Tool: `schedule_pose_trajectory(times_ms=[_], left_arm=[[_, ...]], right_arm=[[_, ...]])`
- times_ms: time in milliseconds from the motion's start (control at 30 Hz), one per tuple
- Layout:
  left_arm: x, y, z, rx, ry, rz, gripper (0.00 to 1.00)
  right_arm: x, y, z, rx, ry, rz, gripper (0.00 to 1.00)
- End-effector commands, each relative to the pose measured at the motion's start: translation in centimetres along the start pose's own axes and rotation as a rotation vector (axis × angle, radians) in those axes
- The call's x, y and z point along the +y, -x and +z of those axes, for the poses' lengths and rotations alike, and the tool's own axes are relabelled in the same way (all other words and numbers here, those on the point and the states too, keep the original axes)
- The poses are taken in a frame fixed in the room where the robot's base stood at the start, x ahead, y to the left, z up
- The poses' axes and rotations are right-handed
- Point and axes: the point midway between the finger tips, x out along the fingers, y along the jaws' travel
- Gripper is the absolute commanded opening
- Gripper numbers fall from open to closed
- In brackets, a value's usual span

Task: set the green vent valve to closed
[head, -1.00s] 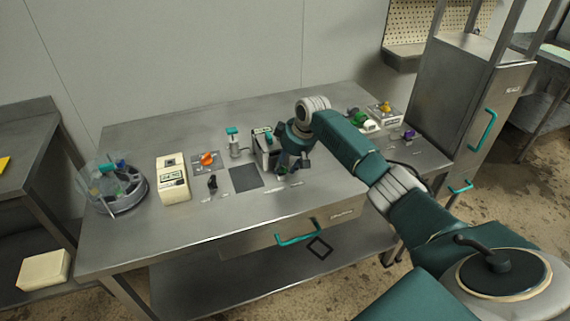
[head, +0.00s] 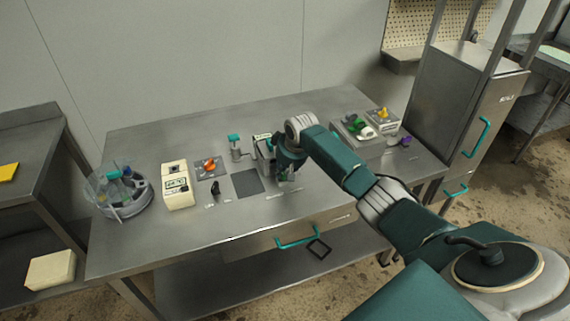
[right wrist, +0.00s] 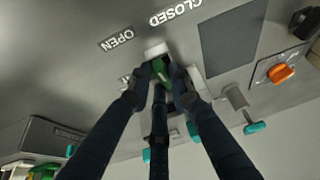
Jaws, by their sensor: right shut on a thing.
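The green vent valve handle (right wrist: 160,70) shows between my right gripper's fingers in the right wrist view. Its pale end lies toward the printed OPEN label (right wrist: 115,39) and CLOSED label (right wrist: 174,12); I cannot tell its exact setting. My right gripper (right wrist: 163,78) is shut on the handle, with dark fingers on both sides of it. In the head view my right gripper (head: 287,174) is low over the steel table, and its fingers and wrist hide most of the valve. My left gripper is not in view.
The steel table (head: 150,245) also carries an orange knob (head: 210,164), a black lever (head: 215,187), a teal-handled valve (head: 235,141) and a beige box (head: 177,186). A round basket (head: 118,192) stands at the left. A purple knob (head: 405,142) is at the right.

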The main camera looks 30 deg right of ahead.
Motion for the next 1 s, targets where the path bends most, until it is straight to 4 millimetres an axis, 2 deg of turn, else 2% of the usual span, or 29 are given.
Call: schedule_pose_trajectory(times_ms=[33, 300, 700, 1000], left_arm=[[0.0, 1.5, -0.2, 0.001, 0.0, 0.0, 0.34], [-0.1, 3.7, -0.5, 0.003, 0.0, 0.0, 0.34], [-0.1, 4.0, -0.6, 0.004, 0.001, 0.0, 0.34], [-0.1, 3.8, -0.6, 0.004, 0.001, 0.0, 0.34]], right_arm=[[-0.2, 0.7, -0.3, -0.001, -0.042, 0.015, 0.0], [-0.6, 0.4, -0.1, 0.0, -0.277, 0.112, 0.0], [-0.9, 0.1, -0.1, 0.002, -0.551, 0.226, 0.0], [-0.9, 0.1, -0.1, 0.002, -0.646, 0.266, 0.0]])
